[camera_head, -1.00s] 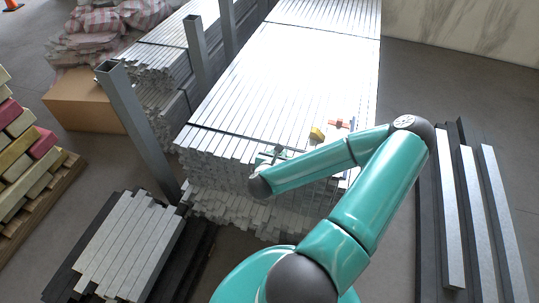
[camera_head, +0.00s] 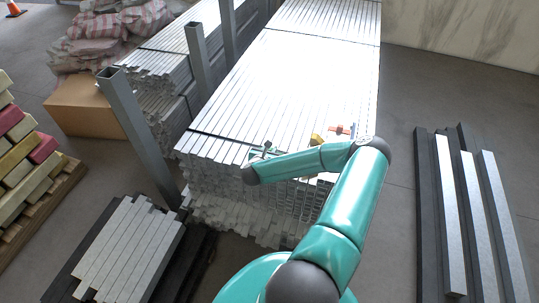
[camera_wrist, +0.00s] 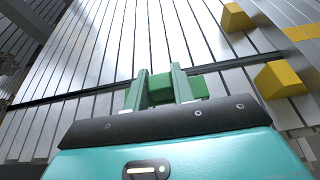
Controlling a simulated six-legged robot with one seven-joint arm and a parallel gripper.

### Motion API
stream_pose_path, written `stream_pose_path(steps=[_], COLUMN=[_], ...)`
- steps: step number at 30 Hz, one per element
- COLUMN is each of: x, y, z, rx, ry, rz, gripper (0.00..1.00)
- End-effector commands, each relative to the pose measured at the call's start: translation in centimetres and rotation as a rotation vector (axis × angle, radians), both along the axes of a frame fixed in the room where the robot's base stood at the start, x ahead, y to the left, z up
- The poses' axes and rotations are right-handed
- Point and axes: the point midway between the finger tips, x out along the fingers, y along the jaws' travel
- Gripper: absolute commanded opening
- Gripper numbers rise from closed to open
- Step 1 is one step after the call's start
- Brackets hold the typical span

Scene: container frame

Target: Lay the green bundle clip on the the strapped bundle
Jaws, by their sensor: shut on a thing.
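The strapped bundle (camera_head: 290,75) is a large stack of silvery metal bars with dark straps across it. Its top also fills most of the wrist view (camera_wrist: 100,55). The green bundle clip (camera_wrist: 160,88) sits between the two fingers of my gripper (camera_wrist: 160,86), which is shut on it. In the head view my gripper (camera_head: 264,150) is over the near end of the bundle, just in front of a strap, and the clip is too small to tell from the fingers. In the wrist view a dark strap runs behind the clip. I cannot tell whether the clip touches the bars.
Yellow blocks (camera_wrist: 279,80) and (camera_wrist: 236,17) lie on the bundle to the right of my gripper. An orange-red item (camera_head: 340,130) lies near the bundle's right edge. Grey posts (camera_head: 140,130) stand along the left side. Loose bars (camera_head: 128,245) lie at front left.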

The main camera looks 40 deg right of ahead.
Motion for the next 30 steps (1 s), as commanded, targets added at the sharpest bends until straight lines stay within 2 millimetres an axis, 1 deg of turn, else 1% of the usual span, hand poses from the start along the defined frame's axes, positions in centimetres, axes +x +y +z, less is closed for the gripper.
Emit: stream_pose_path(steps=[4, 9, 20, 21, 23, 24, 30], x=[0.6, 0.5, 0.5, 0.5, 0.5, 0.5, 0.5], y=[-0.4, -0.4, -0.4, -0.4, -0.4, -0.4, -0.4], z=[-1.2, -3.6, -4.0, -4.1, -4.1, -4.1, -4.1], rx=[0.0, 0.002, 0.0, 0.0, 0.0, 0.0, 0.0], ry=[0.002, 0.0, 0.0, 0.0, 0.0, 0.0, 0.0], rz=[-0.001, -0.001, 0.0, 0.0, 0.0, 0.0, 0.0], gripper=[0.0, 0.0, 0.0, 0.27, 0.39, 0.46, 0.47])
